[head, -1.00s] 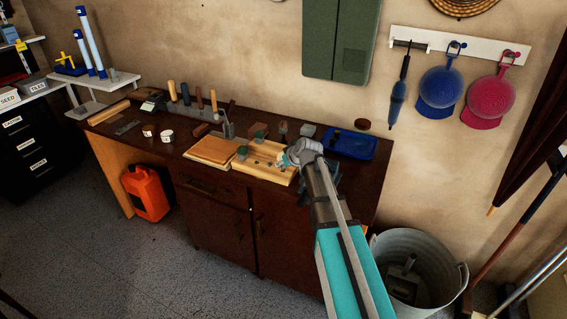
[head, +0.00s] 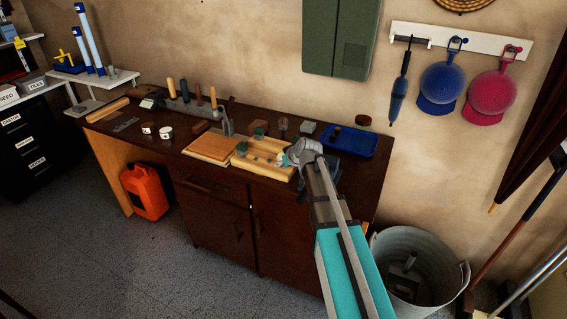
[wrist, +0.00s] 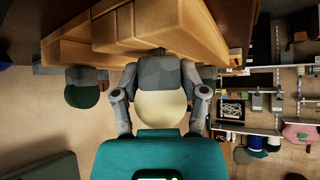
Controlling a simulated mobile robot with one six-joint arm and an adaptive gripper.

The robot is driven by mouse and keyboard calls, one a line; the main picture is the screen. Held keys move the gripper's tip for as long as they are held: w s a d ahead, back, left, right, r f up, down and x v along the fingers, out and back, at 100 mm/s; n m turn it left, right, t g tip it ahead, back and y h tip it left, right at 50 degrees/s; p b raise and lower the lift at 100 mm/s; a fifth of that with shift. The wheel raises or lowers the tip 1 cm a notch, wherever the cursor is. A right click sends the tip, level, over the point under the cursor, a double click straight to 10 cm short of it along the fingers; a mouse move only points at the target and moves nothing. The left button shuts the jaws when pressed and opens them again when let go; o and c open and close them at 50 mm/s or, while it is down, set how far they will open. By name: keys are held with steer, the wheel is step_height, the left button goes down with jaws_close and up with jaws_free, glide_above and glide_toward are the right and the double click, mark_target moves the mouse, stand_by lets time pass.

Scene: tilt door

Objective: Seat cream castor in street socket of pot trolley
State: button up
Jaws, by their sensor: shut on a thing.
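The pot trolley (head: 262,170) is a light wooden block on the bench. In the wrist view its wood (wrist: 90,40) fills the upper left. My gripper (wrist: 160,100) is shut on the cream castor (wrist: 160,110), which has a cream wheel and a grey body. The castor's short stem points at the trolley wood and is at or very near it; I cannot tell whether it is in a socket. A green castor (wrist: 82,97) stands on the trolley to the left. In the head view my gripper (head: 287,158) is over the trolley's right end. The street socket is not readable.
A wooden board (head: 210,147) lies left of the trolley. A blue tray (head: 352,142) is to the right, partly behind my arm. Small blocks and tools stand behind. A metal bucket (head: 418,268) is on the floor at right.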

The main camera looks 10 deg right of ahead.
steer(key=shift+f, duration=0.2)
steer(key=o, duration=1.3)
steer(key=shift+r, duration=0.2)
